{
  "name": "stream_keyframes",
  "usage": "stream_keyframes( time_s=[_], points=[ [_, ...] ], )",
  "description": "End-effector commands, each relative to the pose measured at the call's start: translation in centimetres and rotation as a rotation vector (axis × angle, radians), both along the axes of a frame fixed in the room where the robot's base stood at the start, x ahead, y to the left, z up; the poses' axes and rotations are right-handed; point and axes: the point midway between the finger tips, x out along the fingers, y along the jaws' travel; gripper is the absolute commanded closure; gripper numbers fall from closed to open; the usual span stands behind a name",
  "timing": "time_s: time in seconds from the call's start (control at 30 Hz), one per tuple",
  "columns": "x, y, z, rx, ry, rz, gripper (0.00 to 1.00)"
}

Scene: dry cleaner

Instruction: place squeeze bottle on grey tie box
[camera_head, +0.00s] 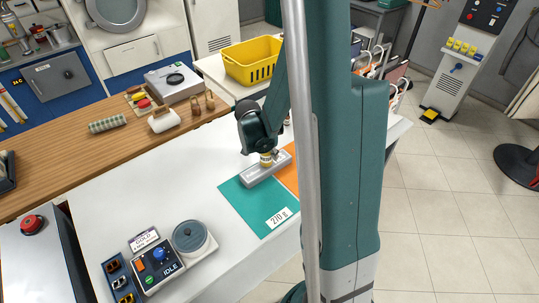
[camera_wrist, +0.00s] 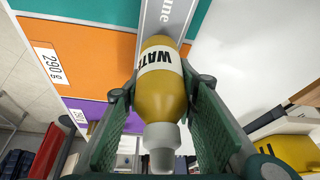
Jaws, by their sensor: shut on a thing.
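The squeeze bottle, yellow with a white "WAT…" label and pale cap, shows large in the wrist view (camera_wrist: 162,88) and small in the head view (camera_head: 267,160). My gripper (camera_wrist: 160,105) is shut on it, one finger pad on each side; it also shows in the head view (camera_head: 264,151). The grey tie box (camera_head: 257,177) is long and flat and lies across the teal and orange areas. It also shows in the wrist view (camera_wrist: 170,16), behind the bottle's base. The bottle is over the box; I cannot tell whether its base touches.
The teal area (camera_head: 254,208) has a "270 g" card. The orange area (camera_wrist: 85,55) has a "290 g" card. A control box (camera_head: 154,261) and a round scale (camera_head: 193,240) stand at the front left. A yellow basket (camera_head: 252,63) stands behind. White tabletop left of the box is clear.

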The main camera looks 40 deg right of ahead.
Motion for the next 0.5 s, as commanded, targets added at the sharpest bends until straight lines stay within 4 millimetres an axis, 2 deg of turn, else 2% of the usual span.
stream_keyframes(
  time_s=[0.13, 0.5],
  points=[
    [0.05, -0.02, -0.85, 0.000, 0.000, 0.000, 0.86],
    [0.01, 0.00, -1.00, 0.000, 0.000, 0.000, 0.86]
  ],
)
